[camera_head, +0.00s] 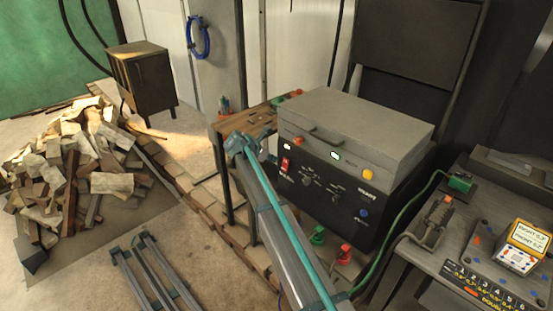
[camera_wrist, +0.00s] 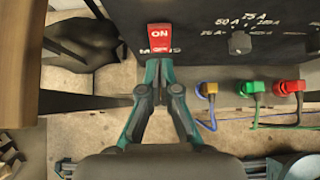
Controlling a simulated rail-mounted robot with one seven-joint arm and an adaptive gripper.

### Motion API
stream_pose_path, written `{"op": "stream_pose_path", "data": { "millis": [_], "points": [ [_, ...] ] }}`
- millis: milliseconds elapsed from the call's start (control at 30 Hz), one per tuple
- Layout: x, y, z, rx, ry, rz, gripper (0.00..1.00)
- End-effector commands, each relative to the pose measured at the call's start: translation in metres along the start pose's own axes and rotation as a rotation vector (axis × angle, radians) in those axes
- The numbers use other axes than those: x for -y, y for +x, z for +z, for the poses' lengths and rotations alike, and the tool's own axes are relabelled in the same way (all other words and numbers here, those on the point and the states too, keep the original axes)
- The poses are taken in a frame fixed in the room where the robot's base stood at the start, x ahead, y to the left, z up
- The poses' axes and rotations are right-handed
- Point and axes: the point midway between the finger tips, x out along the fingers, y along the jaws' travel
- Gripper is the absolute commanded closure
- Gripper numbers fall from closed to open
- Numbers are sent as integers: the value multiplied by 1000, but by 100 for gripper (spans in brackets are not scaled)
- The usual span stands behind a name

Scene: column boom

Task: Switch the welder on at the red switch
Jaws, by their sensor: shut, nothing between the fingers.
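The welder (camera_head: 355,125) is a grey box with a black front panel, standing right of centre in the head view. Its red switch (camera_head: 285,163) is on the panel's left part. In the wrist view the red switch (camera_wrist: 159,36) shows the word ON, with white lettering below it partly hidden by my fingertips. My gripper (camera_head: 243,145) is teal and grey, left of the panel in the head view. In the wrist view my gripper (camera_wrist: 159,64) is shut and empty, its fingertips just below the switch in the picture. I cannot tell whether they touch the panel.
A dial (camera_wrist: 239,42) is right of the switch. Orange, green (camera_wrist: 250,87) and red (camera_wrist: 288,87) plugs with cables sit below the panel. A wooden bench (camera_head: 245,119) is beside the welder. A grey table (camera_head: 425,262) is at right, a wood pile (camera_head: 85,165) at left.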

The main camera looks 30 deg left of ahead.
Motion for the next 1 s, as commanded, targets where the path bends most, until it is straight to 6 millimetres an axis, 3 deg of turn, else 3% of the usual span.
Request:
{"op": "stream_pose_path", "data": {
  "millis": [200,400,1000],
  "points": [
    [1,-41,8,-1,-1,0,100],
    [0,-65,14,-1,-1,-1,100],
    [0,-73,16,-1,1,-1,100]
  ]
}}
